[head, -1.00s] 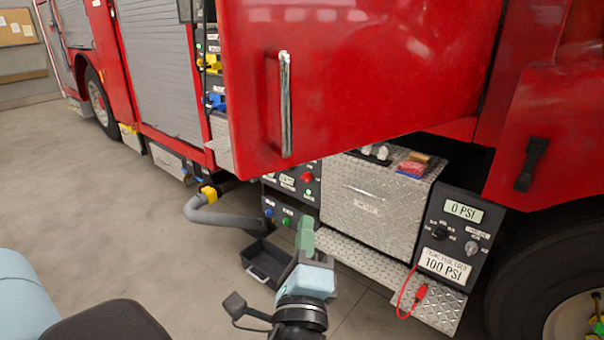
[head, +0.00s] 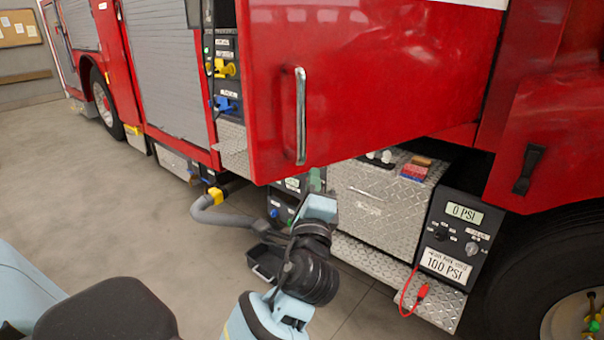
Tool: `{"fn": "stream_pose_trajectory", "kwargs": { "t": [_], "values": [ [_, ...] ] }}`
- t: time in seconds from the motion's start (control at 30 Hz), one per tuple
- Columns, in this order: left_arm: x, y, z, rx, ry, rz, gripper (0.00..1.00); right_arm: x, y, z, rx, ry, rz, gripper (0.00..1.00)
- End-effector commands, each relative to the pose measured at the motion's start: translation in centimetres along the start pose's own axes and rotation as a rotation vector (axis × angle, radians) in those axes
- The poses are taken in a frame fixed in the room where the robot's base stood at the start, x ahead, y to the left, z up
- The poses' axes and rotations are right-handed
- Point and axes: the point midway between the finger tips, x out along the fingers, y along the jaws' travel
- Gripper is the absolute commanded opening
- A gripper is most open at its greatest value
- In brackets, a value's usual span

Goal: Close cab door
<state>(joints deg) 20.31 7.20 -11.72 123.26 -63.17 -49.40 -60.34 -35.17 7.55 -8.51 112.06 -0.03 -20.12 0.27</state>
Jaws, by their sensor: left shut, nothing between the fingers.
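The red cab door (head: 390,85) stands open, swung out from the truck, with its hinge side at the right. A vertical silver handle (head: 301,115) is near its free left edge. My left gripper (head: 317,180) is shut and empty, its green fingers pointing up at the door's lower edge, below and slightly right of the handle. The fingertips seem cut off by that edge, and I cannot tell whether they touch the door. My right gripper is out of view.
Under the door are a diamond-plate box (head: 385,195), a step, and a gauge panel (head: 452,240) with a red clip (head: 422,291). The floor at left is clear.

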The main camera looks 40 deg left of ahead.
Motion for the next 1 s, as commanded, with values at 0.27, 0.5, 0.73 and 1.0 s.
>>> {"fn": "stream_pose_trajectory", "kwargs": {
  "t": [0.27, 0.5, 0.73, 1.0],
  "values": [
    [1.3, -0.1, 1.3, 0.0, 0.0, -0.001, 0.0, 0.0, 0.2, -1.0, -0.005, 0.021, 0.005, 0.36],
    [1.3, 0.1, 1.3, 0.001, 0.001, 0.002, 0.0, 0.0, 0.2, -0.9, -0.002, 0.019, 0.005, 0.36],
    [1.6, 0.3, 1.5, 0.0, 0.007, -0.001, 0.0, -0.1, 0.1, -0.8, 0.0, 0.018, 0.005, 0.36],
    [4.5, 1.8, 2.8, -0.015, 0.067, -0.022, 0.0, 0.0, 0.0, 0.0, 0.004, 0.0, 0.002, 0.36]
  ]
}}
